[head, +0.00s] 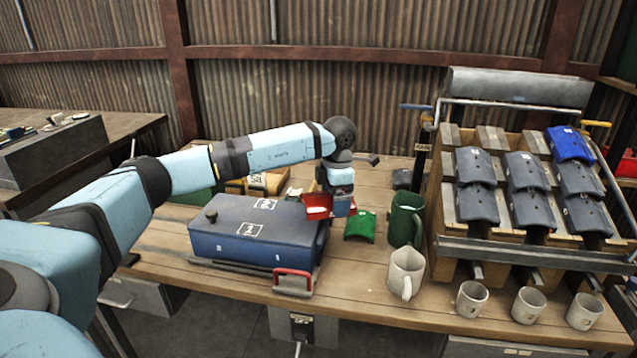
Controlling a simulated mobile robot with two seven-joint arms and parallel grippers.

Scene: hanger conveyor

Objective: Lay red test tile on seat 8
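A curved red tile (317,204) is at the fingers of my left gripper (333,205), just above the right end of a dark blue box. The gripper appears shut on it; the fingertips are partly hidden. A slanted wooden rack (435,222) stands at the right. It bears several dark curved tiles (475,165) in columns and one bright blue tile (569,144) at its upper right. Pale bare blocks show along its left side and top. Seat numbers are too small to read, so I cannot tell which is seat 8. My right gripper is not in view.
Several small cups (472,298) line the front. A metal bar (520,256) crosses the rack's lower edge.

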